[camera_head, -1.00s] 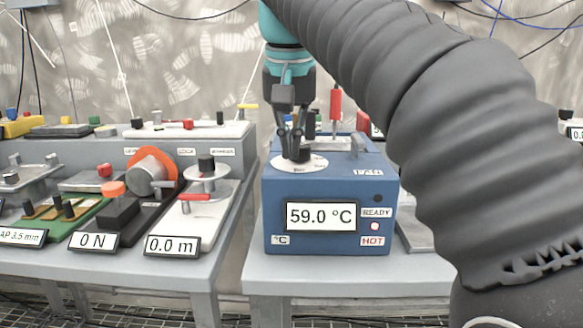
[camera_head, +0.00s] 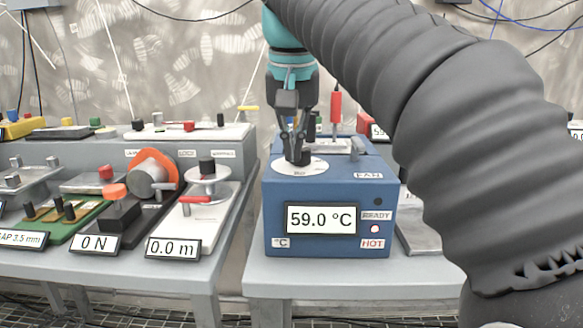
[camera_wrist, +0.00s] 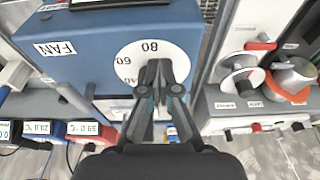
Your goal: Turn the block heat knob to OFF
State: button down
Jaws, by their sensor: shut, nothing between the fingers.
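The blue block heater (camera_head: 278,215) stands on the right table, its display (camera_head: 321,218) reading 59.0 °C. On its top is a white round dial (camera_head: 318,167) with the black block heat knob (camera_head: 301,158) on it. My gripper (camera_head: 297,151) points down at the knob, fingers shut. In the wrist view, my gripper (camera_wrist: 158,90) covers most of the knob, and the dial (camera_wrist: 180,52) shows 80, 60 and 40. The OFF mark and the knob's pointer are hidden or unclear. I cannot tell whether the fingertips touch the knob.
A FAN label (camera_head: 368,175) marks the heater's top, with a grey lever (camera_head: 357,148) near it. A red-handled tool (camera_head: 336,106) stands behind. The left table (camera_head: 205,270) holds several instruments. A gap separates the two tables. My arm blocks the right side.

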jog(key=shift+d+p, duration=0.75)
jog(key=shift+d, duration=0.45)
dwell(0.3)
jog(key=shift+s+d, duration=0.15)
jog(key=shift+s, duration=0.15)
jog(key=w+v, duration=0.1)
jog(key=v, duration=0.4)
jog(key=shift+r, duration=0.55)
jog(key=shift+w, duration=0.1)
